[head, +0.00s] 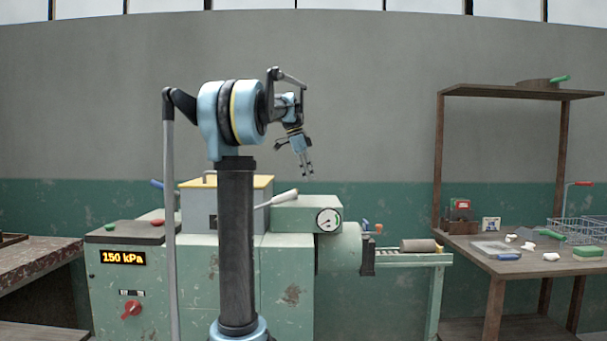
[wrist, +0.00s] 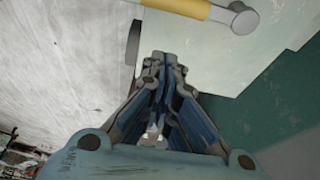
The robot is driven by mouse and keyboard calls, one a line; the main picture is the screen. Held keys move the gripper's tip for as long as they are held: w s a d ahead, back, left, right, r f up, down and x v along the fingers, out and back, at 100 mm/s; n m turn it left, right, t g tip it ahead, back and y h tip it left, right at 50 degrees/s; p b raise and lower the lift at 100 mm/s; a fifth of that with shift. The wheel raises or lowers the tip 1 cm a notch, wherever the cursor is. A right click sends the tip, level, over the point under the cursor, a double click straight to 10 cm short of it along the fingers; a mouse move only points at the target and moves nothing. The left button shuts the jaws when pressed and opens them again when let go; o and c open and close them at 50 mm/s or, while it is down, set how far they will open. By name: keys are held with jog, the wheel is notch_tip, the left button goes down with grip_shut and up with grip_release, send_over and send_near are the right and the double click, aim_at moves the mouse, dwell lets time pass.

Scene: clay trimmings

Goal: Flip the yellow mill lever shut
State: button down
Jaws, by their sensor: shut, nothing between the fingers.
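My gripper (head: 306,168) hangs above the green mill (head: 285,280), to the right of its yellow-rimmed box, with its fingers pointing down. In the wrist view its fingers (wrist: 162,62) are together with nothing between them. A yellow bar with a grey rounded end, seemingly the mill lever (wrist: 188,7), crosses the top edge of the wrist view, beyond my fingertips and apart from them. Part of it is cut off. In the head view a pale handle (head: 279,198) slants up to the right beside the box; I cannot tell whether it is the same lever.
A pressure gauge (head: 328,220) and a barrel are on the mill's right. A panel (head: 123,258) reading 150 kPa stands at left. A wooden workbench (head: 470,247) with a wire basket (head: 580,230) and small items is at right. The air around my gripper looks clear.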

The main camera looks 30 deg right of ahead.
jog(key=x, duration=0.6)
jog(key=shift+f, duration=0.1)
jog(key=shift+w+a+r, duration=0.15)
jog(key=shift+w+a, duration=0.15)
jog(key=shift+a, duration=0.2)
jog(key=shift+w+a+r, duration=0.1)
jog(key=shift+w+a, duration=0.2)
jog(key=shift+a, duration=0.2)
jog(key=shift+w+a+r, duration=0.15)
jog(key=shift+w+a, duration=0.25)
jog(key=shift+a, duration=0.25)
